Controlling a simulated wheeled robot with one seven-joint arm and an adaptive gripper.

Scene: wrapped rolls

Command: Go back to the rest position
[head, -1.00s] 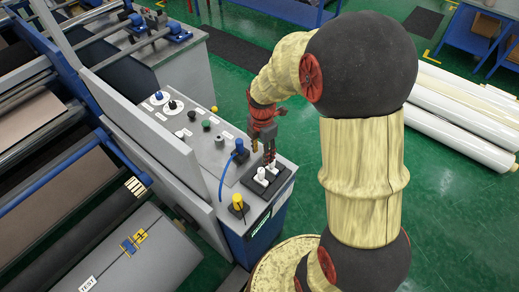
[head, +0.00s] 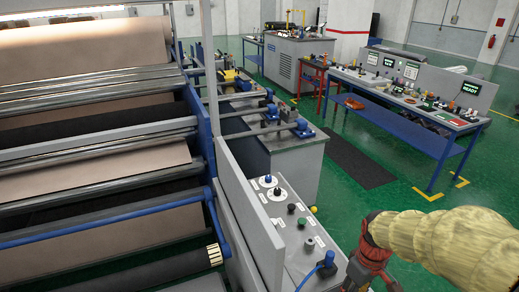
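My arm comes in at the lower right of the head view, in a pale yellow cover. My gripper (head: 372,282) is at the bottom edge, beside the right side of the grey control panel (head: 292,232). Its red and dark wrist part shows, but its fingertips are cut off or too unclear to tell open from shut. The panel carries knobs and buttons, among them a green button (head: 291,208) and a blue connector with a cable (head: 326,262). The panel's near end is out of the picture.
The roller machine (head: 95,130) with brown sheet fills the left. A grey cabinet stands behind the panel. A blue workbench (head: 400,105) with instruments stands at the back right. Green floor (head: 372,200) with a dark mat (head: 358,160) lies open between them.

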